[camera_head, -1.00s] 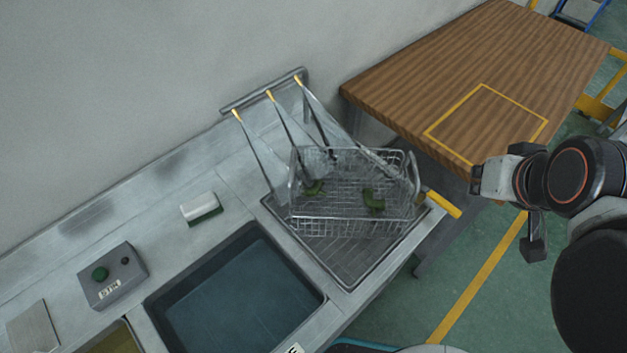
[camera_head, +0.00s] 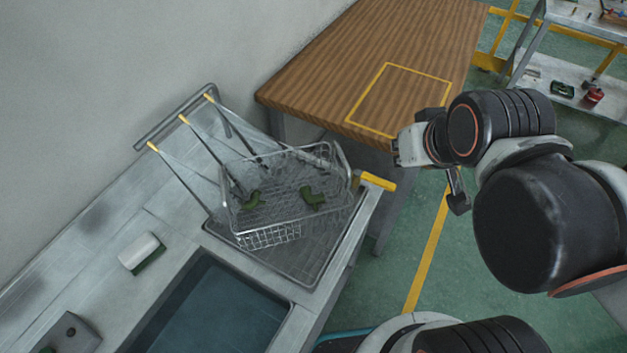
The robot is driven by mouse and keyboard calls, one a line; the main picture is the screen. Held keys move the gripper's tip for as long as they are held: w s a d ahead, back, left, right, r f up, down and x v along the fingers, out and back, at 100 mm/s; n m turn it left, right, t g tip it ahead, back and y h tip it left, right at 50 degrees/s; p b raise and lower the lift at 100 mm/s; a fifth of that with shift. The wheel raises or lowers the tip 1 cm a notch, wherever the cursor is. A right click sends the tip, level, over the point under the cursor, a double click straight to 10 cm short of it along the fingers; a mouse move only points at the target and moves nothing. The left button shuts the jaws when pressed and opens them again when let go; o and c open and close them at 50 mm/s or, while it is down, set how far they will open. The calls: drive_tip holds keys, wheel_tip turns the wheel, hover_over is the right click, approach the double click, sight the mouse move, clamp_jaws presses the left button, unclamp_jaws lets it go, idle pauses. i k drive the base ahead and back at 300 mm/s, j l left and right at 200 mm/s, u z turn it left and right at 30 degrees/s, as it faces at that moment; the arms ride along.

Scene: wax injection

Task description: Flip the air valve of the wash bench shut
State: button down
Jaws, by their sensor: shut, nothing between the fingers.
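The wash bench (camera_head: 185,228) is a grey metal counter on the left. A yellow lever (camera_head: 378,181), which looks like the air valve handle, sticks out at the bench's right end, beside the drain tray, and slopes down to the right. Its pivot and any valve body are not clear. My gripper (camera_head: 399,149) is up and to the right of the lever, in front of the wooden table's near edge, and points left. It is shut and empty. It looks apart from the lever, but the depth between them is hard to judge.
A wire basket (camera_head: 262,232) with green pieces is over the drain tray (camera_head: 312,276), below a hook rail (camera_head: 176,117). A sink (camera_head: 215,310), white block (camera_head: 138,250) and grey control box (camera_head: 72,335) lie left. A wooden table (camera_head: 335,60) stands behind; open floor (camera_head: 440,285) lies right.

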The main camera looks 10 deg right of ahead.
sight(385, 184)
drive_tip(key=k+u, duration=0.45)
drive_tip(key=u, duration=0.3)
drive_tip(key=k+j+u, duration=0.1)
drive_tip(key=k+u, duration=0.25)
drive_tip(key=i, duration=0.2)
